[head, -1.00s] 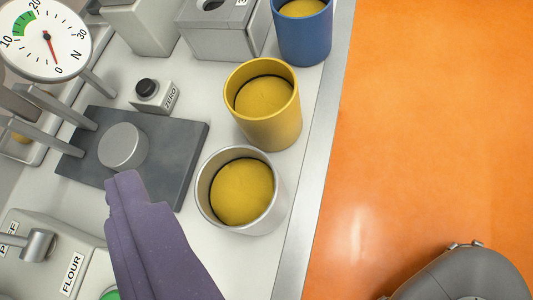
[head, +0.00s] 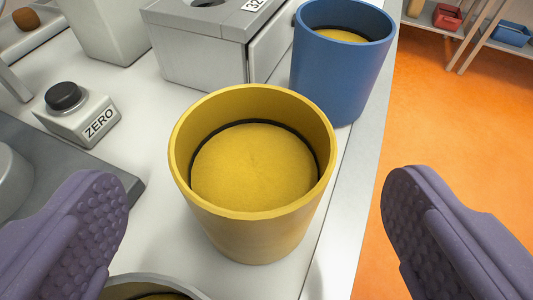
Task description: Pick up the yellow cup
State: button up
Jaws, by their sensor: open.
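The yellow cup (head: 262,232) stands upright on the white table in the middle of the head view. It holds yellow contents up to a dark ring below its rim. My gripper (head: 255,215) is open, with one purple padded finger at the left and one at the right of the picture. The cup shows between and beyond the two fingers, and I see no contact with it. The cup's far side and base are partly hidden.
A blue cup (head: 342,72) stands close behind at the right. A silver cup (head: 150,287) is partly in view at the bottom. A box with a ZERO button (head: 78,115) is at the left, a grey box (head: 205,55) behind. The table's edge (head: 352,200) runs close on the right.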

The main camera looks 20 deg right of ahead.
aim_at(254, 113)
jog(key=b+x, duration=0.2)
jog(key=x, duration=0.2)
jog(key=shift+w, duration=0.25)
jog(key=shift+s, duration=0.1)
jog(key=shift+c, duration=0.5)
jog(key=c, duration=1.5)
